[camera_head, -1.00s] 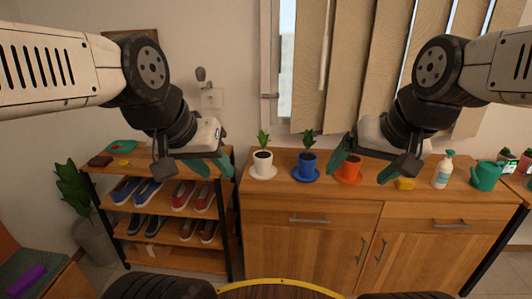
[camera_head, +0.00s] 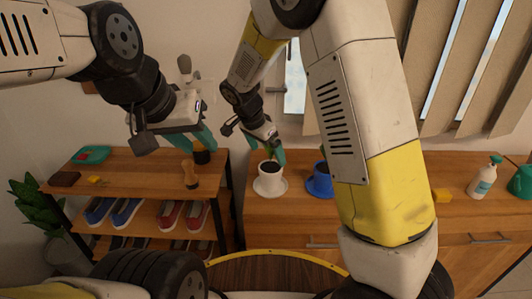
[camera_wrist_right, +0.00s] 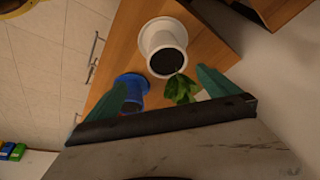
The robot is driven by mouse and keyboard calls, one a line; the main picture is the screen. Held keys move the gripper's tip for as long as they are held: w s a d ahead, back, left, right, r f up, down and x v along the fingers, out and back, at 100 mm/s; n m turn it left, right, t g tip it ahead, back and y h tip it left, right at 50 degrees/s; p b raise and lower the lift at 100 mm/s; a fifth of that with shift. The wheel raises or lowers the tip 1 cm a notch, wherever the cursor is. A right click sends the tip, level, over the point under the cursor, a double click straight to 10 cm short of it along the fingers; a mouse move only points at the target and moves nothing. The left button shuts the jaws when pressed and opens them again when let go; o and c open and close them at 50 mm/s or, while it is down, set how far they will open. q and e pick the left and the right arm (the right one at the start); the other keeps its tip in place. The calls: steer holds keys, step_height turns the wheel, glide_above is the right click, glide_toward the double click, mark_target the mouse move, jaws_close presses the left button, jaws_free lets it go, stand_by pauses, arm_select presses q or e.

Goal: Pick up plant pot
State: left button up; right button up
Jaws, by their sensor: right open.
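The white plant pot (camera_head: 269,171) stands upright on a white saucer on the wooden cabinet, with dark soil inside. It also shows in the right wrist view (camera_wrist_right: 163,42), with its green leaves (camera_wrist_right: 181,89) between the two teal fingers. My right gripper (camera_head: 263,147) is open, just above and behind the white pot, and hides its leaves in the head view. A blue pot (camera_head: 322,178) stands to its right, partly hidden by my right arm; it shows beside one finger in the wrist view (camera_wrist_right: 131,84). My left gripper (camera_head: 184,137) hovers above the shelf top; its finger gap is unclear.
The wooden shelf (camera_head: 130,170) at left carries shoes and small items, including a brown object (camera_head: 190,174) on top. A leafy plant (camera_head: 35,208) stands far left.

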mark_target(271, 166)
steer(key=shift+w+a+f, duration=0.45)
steer(key=shift+w+f, duration=0.15)
steer(key=shift+w, duration=0.05)
steer(key=x, duration=0.7)
steer(key=shift+w+d+f, duration=0.15)
steer(key=shift+w+d, duration=0.05)
steer(key=shift+w, duration=0.05)
steer(key=c, duration=2)
steer(key=shift+c, duration=0.6)
